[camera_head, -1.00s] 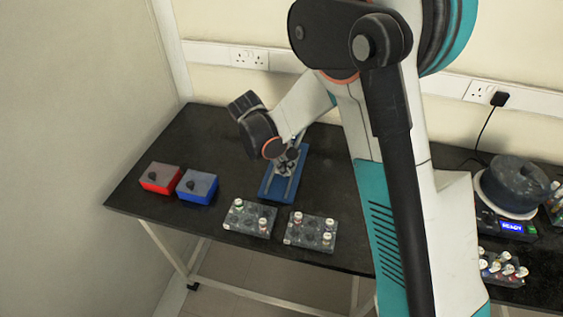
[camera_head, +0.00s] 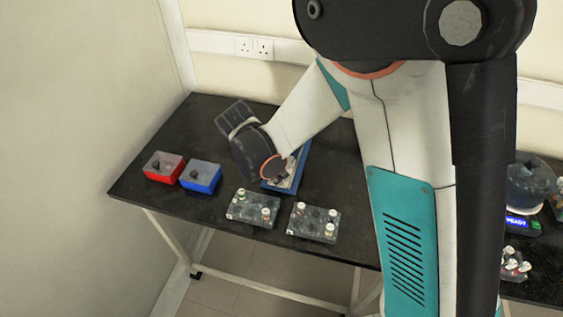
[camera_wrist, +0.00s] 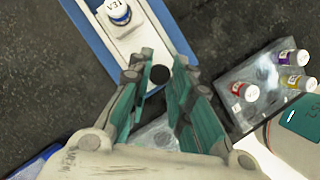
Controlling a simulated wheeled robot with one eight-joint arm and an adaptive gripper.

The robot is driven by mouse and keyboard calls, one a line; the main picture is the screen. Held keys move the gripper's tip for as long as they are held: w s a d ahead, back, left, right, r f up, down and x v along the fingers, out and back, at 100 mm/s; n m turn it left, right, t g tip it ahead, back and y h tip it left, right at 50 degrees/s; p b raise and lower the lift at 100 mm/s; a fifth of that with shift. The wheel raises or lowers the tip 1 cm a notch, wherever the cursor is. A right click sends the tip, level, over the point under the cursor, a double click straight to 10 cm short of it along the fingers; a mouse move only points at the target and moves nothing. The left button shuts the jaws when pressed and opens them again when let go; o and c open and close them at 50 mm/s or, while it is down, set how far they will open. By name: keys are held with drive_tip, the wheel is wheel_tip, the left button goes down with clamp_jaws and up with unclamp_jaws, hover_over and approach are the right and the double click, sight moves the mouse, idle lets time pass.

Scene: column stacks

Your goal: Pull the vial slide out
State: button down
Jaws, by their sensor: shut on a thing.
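The vial slide (camera_wrist: 135,42) is a pale bar in a blue track (camera_wrist: 92,38) on the dark table. A vial (camera_wrist: 118,13) with a blue ring and a lettered white top stands in it. A round dark knob (camera_wrist: 158,75) is at the slide's near end. My gripper (camera_wrist: 165,60) is closed around this knob, one finger on each side. In the head view the blue track (camera_head: 302,158) shows partly; my wrist covers the knob and most of the slide.
Two vial racks (camera_head: 252,207) (camera_head: 314,222) stand in front of the track; one with several vials shows right in the wrist view (camera_wrist: 245,75). A red box (camera_head: 164,166) and a blue box (camera_head: 200,177) are at left. A device with a lit display (camera_head: 517,222) is at far right.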

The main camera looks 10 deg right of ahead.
drive_tip(key=shift+s+a+f, duration=0.1)
drive_tip(key=shift+s, duration=0.05)
drive_tip(key=c, duration=1.5)
unclamp_jaws()
drive_tip(key=shift+s, duration=0.1)
drive_tip(key=shift+o, duration=0.2)
drive_tip(key=v, duration=1.2)
drive_tip(key=shift+w, duration=0.2)
